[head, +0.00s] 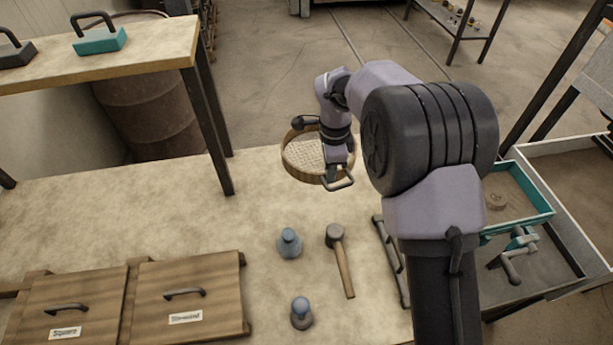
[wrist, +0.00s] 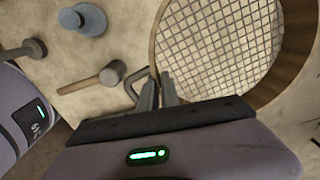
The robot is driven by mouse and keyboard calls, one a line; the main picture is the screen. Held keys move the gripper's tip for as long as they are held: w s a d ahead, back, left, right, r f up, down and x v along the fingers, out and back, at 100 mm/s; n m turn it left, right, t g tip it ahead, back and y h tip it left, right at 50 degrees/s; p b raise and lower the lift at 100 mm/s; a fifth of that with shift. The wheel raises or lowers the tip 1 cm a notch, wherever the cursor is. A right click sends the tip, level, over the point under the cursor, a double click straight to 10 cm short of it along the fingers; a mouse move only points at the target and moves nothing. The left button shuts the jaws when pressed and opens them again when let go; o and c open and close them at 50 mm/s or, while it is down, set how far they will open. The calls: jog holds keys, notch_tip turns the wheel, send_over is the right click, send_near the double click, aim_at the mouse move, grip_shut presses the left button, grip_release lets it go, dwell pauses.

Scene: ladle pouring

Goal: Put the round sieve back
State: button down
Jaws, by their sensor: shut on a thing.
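The round sieve (head: 297,169) has a wooden rim and a pale wire mesh. In the head view it is at the far side of the table, partly behind my gripper. In the wrist view its mesh and curved rim (wrist: 292,62) fill the upper right. My gripper (head: 337,170) is shut on the sieve at its near right side, by a metal loop handle (head: 342,183). In the wrist view the fingertips (wrist: 158,88) are close together beside the rim, with the loop to their left. I cannot tell whether the sieve touches the table.
Two labelled wooden lids (head: 72,304) (head: 190,298) with handles are at the front left. A dark rack (head: 391,262) is beside my arm. A raised shelf (head: 150,55) stands at the back left.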

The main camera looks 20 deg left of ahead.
aim_at(314, 175)
jog(key=shift+m, duration=0.9)
jog(key=a, duration=0.1)
jog(key=a+f, duration=0.2)
jog(key=a, duration=0.1)
jog(key=shift+s+f+b, duration=0.1)
jog(key=shift+s+b, duration=0.2)
jog(key=shift+b, duration=0.1)
notch_tip(314, 175, down, 10)
jog(key=b, duration=0.3)
jog(key=shift+r, duration=0.35)
